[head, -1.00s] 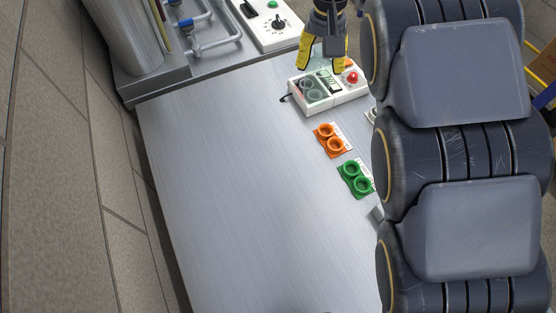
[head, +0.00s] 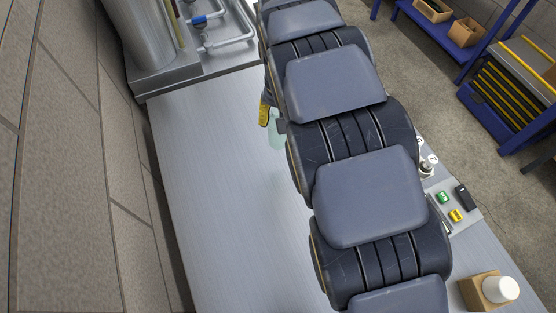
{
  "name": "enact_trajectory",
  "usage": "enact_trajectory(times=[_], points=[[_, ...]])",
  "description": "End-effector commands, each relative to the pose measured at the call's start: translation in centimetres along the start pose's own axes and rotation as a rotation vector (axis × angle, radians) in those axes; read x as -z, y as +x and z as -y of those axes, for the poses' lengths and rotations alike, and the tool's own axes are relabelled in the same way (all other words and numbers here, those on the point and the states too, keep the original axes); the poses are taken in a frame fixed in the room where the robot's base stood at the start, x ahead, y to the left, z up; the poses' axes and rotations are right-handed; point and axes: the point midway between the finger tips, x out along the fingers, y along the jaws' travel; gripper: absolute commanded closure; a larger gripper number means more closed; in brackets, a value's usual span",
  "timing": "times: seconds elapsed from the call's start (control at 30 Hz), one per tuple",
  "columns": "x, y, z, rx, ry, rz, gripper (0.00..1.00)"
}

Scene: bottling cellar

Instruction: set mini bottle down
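The mini bottle (head: 277,134) is a pale green, see-through shape at the upper middle of the steel table (head: 215,190), partly behind my arm. My gripper (head: 267,112) shows only one yellow finger, at the bottle's upper left; the other finger is hidden by my arm. The finger lies against the bottle, and the bottle has travelled with it, so the gripper appears shut on it. I cannot tell whether the bottle's base touches the table. The white tester box and the orange and green ring holders are hidden behind my arm.
Steel pipework with a blue valve (head: 200,20) stands at the table's far end. The table left of my arm is bare.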

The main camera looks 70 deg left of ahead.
Motion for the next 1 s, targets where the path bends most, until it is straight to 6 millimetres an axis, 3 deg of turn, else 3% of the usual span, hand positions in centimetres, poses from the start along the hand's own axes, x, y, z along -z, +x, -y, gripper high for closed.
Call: enact_trajectory(times=[0.7, 1.0], points=[[-0.1, 9.6, 0.1, 0.0, 0.001, 0.002, 0.9], [0.1, 9.7, 0.0, 0.0, 0.001, -0.003, 0.9]])
